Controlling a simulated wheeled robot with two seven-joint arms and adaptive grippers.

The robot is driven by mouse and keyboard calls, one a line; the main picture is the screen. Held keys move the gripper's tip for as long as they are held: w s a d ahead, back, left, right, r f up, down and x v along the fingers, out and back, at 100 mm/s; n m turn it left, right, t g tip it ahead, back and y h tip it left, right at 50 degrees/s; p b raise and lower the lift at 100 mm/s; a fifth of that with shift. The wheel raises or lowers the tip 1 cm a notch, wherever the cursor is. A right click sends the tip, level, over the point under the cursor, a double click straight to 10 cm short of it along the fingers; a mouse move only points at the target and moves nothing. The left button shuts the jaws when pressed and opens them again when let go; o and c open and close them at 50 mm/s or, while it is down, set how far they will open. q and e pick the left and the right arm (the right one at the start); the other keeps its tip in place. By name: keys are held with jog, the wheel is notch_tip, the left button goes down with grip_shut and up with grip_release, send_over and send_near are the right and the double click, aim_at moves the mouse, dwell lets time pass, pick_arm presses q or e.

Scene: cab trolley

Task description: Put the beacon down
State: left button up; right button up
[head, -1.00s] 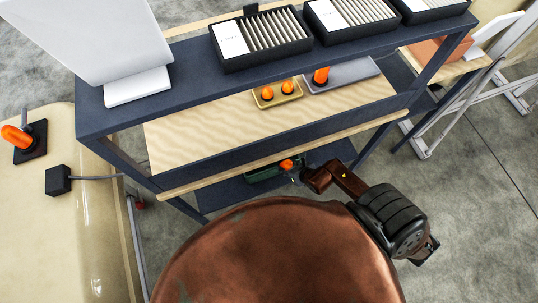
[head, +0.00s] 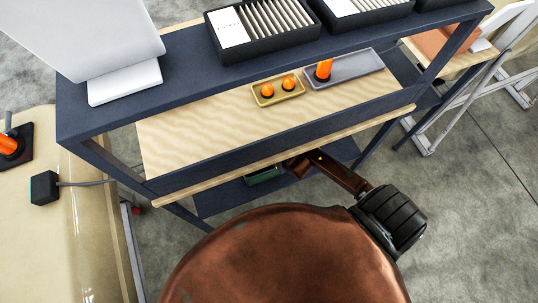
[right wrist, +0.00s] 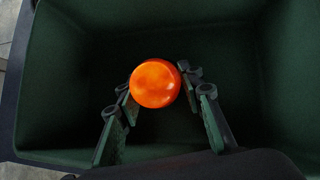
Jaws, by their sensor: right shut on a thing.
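The orange, round-topped beacon (right wrist: 155,82) sits between the two fingers of my right gripper (right wrist: 158,94) in the right wrist view. The gripper is shut on it. Both are over or inside a dark green bin (right wrist: 65,90), whose walls surround them; I cannot tell whether the beacon touches the bin's floor. In the head view the green bin (head: 264,175) shows partly on the trolley's low shelf, under the wooden shelf's edge. There my right arm reaches in from the right, and its gripper and the held beacon are hidden. My left gripper is in no view.
The trolley's wooden shelf (head: 200,140) carries a yellow tray (head: 267,102) with two small orange pieces and a grey tray (head: 350,72) with an orange piece. Black file boxes (head: 262,50) stand on top. Another orange beacon (head: 8,146) stands far left. The wooden shelf overhangs the bin.

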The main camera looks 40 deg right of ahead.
jog(key=shift+w+f+g, duration=0.25)
jog(key=shift+w+g, duration=0.05)
jog(key=shift+w, duration=0.2)
jog(key=shift+w+g, duration=0.2)
jog(key=shift+g, duration=0.2)
jog(key=shift+w+g, duration=0.25)
jog(key=shift+g, duration=0.55)
jog(key=shift+f+g, duration=0.1)
jog(key=shift+g, duration=0.2)
jog(key=shift+s+f+b, duration=0.15)
jog(key=shift+f+b, duration=0.25)
jog(key=shift+f, duration=0.35)
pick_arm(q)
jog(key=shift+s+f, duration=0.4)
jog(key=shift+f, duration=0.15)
pick_arm(e)
jog(key=o, duration=1.3)
